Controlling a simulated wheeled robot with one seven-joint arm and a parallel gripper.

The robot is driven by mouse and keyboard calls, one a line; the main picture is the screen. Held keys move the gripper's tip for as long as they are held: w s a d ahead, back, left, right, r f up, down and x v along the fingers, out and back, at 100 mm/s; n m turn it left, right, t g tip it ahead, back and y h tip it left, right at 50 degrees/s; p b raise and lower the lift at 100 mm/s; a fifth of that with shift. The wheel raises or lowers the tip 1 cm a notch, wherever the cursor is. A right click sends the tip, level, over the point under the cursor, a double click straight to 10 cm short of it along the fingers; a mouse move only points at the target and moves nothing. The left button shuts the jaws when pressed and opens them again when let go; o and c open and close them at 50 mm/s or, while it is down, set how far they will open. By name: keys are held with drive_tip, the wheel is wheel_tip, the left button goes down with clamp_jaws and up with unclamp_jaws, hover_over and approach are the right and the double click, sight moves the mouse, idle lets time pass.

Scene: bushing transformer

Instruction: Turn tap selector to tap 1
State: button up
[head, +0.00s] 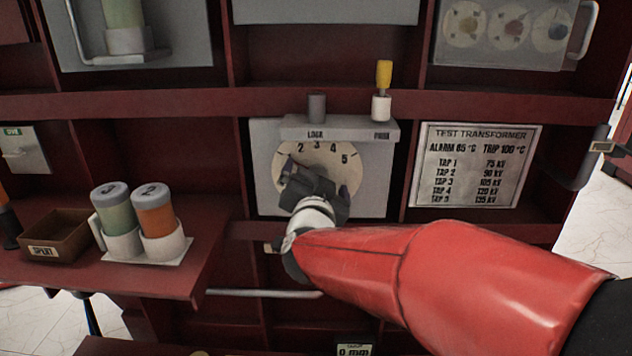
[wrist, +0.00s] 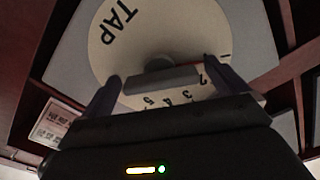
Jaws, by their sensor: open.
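The tap selector is a cream round dial (head: 318,158) on a grey panel, with 2, 3, 4 and 5 readable in the head view. My gripper (head: 317,180) is in front of its lower half and hides the knob and the 1 there. In the wrist view the dial (wrist: 135,35) shows "TAP" and the numbers. A grey bar-shaped knob (wrist: 165,80) stands out from its centre, between the fingers of my open gripper (wrist: 162,70). Whether a finger touches the knob, and which number it points to, I cannot tell.
A ledge (head: 340,130) above the dial carries a grey peg (head: 316,107) and a yellow-handled pin (head: 382,90). A tap table sign (head: 472,165) is on the right. Two jars (head: 155,210) and an open box (head: 58,235) stand on the left shelf.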

drive_tip(key=s, duration=0.7)
drive_tip(key=shift+s+a, duration=0.15)
drive_tip(key=shift+s, duration=0.25)
drive_tip(key=s+d+f+n+g, duration=0.3)
drive_tip(key=s+d+f+g, duration=0.3)
drive_tip(key=s+d, duration=0.2)
drive_tip(key=s+d+f+n+g, duration=0.3)
drive_tip(key=s+d+f+g, duration=0.3)
drive_tip(key=s, duration=0.5)
drive_tip(key=shift+s+d+f+y, duration=0.15)
drive_tip(key=shift+s+d+y, duration=0.2)
drive_tip(key=shift+d, duration=0.6)
